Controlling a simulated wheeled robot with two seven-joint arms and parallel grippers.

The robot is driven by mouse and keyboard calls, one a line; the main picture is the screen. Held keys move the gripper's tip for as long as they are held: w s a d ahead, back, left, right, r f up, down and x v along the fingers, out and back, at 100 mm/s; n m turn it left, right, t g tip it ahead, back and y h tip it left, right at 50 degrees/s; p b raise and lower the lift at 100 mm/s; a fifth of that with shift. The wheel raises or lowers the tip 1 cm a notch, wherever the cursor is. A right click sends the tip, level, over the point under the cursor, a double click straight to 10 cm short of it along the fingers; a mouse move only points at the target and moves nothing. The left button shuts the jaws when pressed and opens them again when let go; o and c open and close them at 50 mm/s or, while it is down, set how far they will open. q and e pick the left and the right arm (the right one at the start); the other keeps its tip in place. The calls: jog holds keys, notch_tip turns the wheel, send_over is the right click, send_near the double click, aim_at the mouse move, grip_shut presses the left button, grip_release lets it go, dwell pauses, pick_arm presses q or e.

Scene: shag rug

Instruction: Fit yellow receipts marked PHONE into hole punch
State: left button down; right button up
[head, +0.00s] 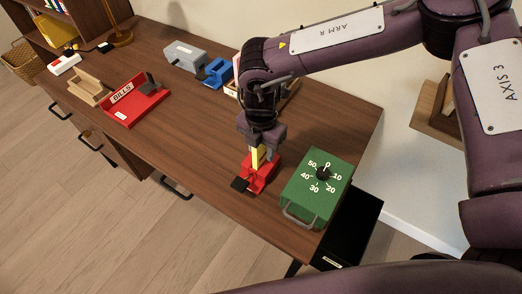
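My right gripper (260,148) points down over the near right part of the wooden desk. It is shut on the yellow receipts (257,160), a narrow upright yellow strip below its fingers. A small red device with a black lever pad (262,177), which looks like the hole punch, stands right beneath. The lower end of the receipts meets or overlaps the red device in the picture; I cannot tell whether they are inside its slot. The PHONE marking cannot be read. My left gripper is not in view.
A green box with a dial (314,190) stands close right of the red device. A red BILLS tray (127,113), a wooden holder (88,88), a blue device (216,72) and a grey box (185,56) stand farther left. The desk's middle (190,120) is clear.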

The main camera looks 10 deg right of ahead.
jog(key=shift+c, duration=0.4)
grip_shut()
jog(key=shift+r, duration=0.2)
